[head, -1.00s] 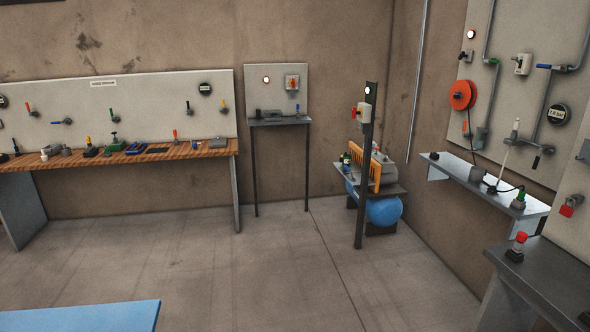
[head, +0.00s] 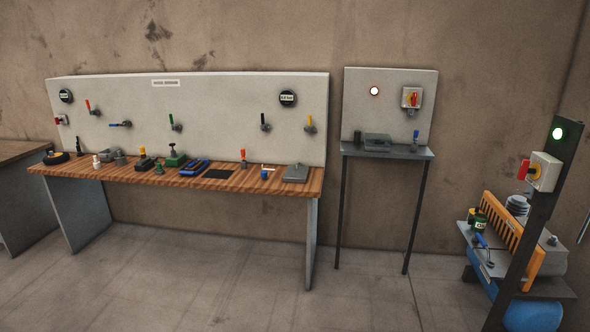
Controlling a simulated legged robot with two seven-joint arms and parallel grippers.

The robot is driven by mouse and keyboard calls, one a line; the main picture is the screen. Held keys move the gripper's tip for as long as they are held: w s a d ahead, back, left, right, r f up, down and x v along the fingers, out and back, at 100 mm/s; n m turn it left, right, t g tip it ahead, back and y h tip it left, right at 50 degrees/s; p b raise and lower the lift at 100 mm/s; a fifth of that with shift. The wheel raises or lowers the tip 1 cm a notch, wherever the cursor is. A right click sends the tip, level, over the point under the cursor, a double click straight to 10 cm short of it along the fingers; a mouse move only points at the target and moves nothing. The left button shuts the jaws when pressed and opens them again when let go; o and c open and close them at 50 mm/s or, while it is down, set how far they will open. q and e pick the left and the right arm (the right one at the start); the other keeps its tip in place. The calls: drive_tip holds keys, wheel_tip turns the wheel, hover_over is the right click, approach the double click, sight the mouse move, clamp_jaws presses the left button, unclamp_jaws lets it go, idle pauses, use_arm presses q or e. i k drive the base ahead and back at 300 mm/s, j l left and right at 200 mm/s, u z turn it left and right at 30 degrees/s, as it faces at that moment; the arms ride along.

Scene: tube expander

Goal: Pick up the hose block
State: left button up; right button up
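I cannot tell which item is the hose block. Several small fixtures stand on the wooden-topped workbench (head: 130,172) against the back wall. Among them are a green block (head: 175,156), a blue tray-like block (head: 194,168), a yellow-topped dark block (head: 145,160), a small white piece (head: 97,161) and a flat grey block (head: 295,173) at the right end. A grey block (head: 377,142) also sits on the small stand to the right. Neither of my grippers shows in the head view.
A panel (head: 225,100) with valves and gauges rises behind the bench. The small metal stand (head: 421,153) is right of it. A blue-tanked compressor (head: 533,315) and a dark post (head: 533,215) stand at the right. Another table (head: 18,152) is at the left. The floor in front is clear.

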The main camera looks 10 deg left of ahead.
sight(194, 165)
drive_tip(key=i+j+u, duration=0.2)
drive_tip(key=i, duration=0.35)
drive_tip(key=i+u, duration=0.2)
drive_tip(key=i, duration=0.3)
drive_tip(key=i+l+u, duration=0.25)
drive_tip(key=i, duration=0.3)
drive_tip(key=i+u, duration=0.2)
drive_tip(key=i, duration=0.35)
drive_tip(key=i+l+u, duration=0.2)
drive_tip(key=i, duration=0.3)
drive_tip(key=l, duration=0.1)
